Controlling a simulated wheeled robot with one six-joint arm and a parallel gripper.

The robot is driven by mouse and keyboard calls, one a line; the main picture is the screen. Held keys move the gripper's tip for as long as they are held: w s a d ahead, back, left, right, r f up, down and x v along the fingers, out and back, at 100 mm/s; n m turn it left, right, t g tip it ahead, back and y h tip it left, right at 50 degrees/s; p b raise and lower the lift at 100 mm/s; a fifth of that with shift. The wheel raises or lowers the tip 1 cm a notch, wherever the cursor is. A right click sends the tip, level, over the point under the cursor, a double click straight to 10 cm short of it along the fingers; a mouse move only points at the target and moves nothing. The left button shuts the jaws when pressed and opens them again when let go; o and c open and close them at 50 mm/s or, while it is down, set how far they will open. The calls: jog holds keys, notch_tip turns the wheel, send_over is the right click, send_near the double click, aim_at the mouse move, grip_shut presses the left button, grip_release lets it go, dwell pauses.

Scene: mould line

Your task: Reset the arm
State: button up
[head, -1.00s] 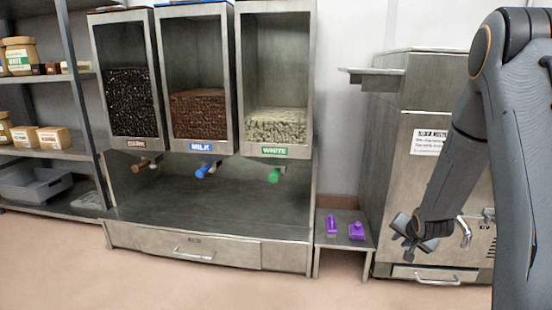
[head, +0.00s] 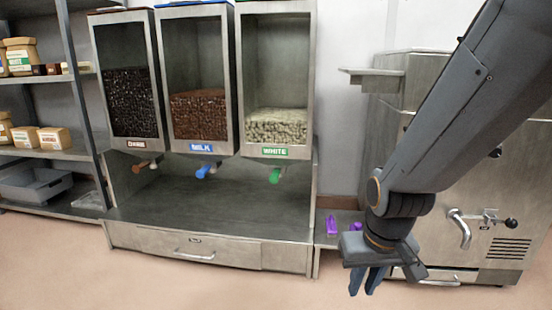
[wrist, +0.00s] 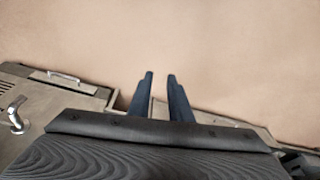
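My gripper (head: 367,281) hangs at the lower right of the head view, pointing down in front of the small side shelf and the machine. In the wrist view my gripper (wrist: 160,78) shows two dark fingers with a clear gap between them, over bare floor. It is open and nothing is between the fingers.
Dispensers of dark (head: 133,103), milk (head: 199,113) and white (head: 276,126) chocolate stand left on a steel counter (head: 215,215). Purple tools (head: 331,225) lie on the small shelf. A steel machine with a tap (head: 461,230) is behind my arm. Floor in front is clear.

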jog(key=s+a+r+n+g+y+p, duration=0.1)
jog(key=s+a+r+n+p, duration=0.2)
jog(key=s+a+r, duration=0.55)
jog(key=s+a+r+n+g+y+p, duration=0.1)
jog(key=s+a+r+n+g+p, duration=0.3)
jog(key=s+a, duration=0.6)
jog(key=d+r+m+p, duration=0.2)
jog(key=d+r+p, duration=0.4)
jog(key=r+p, duration=0.4)
jog(key=d+r+m+t+h+p, duration=0.1)
jog(key=d+r+m+p, duration=0.2)
jog(key=d+r+p, duration=0.4)
jog(key=w+d+r+m+t+h+p, duration=0.1)
jog(key=d+r+m+p, duration=0.1)
jog(key=d+r+p, duration=0.5)
notch_tip(320, 180, up, 6)
jog(key=p, duration=1.2)
jog(key=shift+f, duration=0.15)
jog(key=shift+w, duration=0.1)
